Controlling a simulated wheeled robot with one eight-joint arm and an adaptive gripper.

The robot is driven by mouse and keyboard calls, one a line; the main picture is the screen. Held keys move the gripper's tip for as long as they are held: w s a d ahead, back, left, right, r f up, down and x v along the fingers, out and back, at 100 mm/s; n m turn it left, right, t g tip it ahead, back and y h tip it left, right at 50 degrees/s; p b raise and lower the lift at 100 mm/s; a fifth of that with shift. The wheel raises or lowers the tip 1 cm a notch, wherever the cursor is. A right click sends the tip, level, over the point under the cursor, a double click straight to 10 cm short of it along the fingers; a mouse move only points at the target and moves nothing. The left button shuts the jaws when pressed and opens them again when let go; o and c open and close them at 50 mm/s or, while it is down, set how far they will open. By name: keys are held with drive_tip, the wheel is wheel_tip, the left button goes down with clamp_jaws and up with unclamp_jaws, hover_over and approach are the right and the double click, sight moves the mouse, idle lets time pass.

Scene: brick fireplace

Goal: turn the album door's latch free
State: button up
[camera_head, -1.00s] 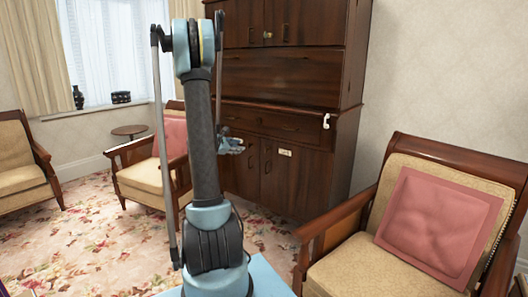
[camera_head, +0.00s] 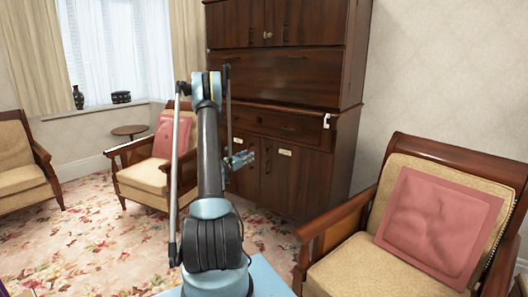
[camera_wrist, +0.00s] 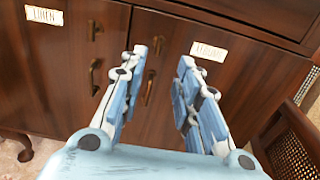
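The dark wooden cabinet has two lower doors. In the wrist view, the left door (camera_wrist: 50,75) has a white label reading LINEN (camera_wrist: 44,15). The right door (camera_wrist: 225,85) has a white label (camera_wrist: 209,50) too blurred to read surely; it also shows in the head view (camera_head: 285,152). Each door has a brass handle, left (camera_wrist: 94,77) and right (camera_wrist: 149,88), with a small brass piece above it, left (camera_wrist: 92,30) and right (camera_wrist: 157,45). My gripper (camera_wrist: 164,65) is open and empty in front of the right door, its left fingertip close beside the right brass piece in the picture; contact cannot be told.
A wooden armchair with a pink cushion (camera_head: 437,222) stands at the front right; its cane side (camera_wrist: 292,150) shows in the wrist view. Another armchair (camera_head: 145,175) stands left of the cabinet. A white object (camera_head: 326,121) hangs at the cabinet's right edge. Carpet (camera_head: 85,240) is open at left.

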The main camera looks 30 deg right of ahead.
sight(267, 150)
drive_tip(key=x, duration=1.6)
drive_tip(key=shift+d, duration=0.35)
clamp_jaws()
drive_tip(key=shift+w, duration=0.15)
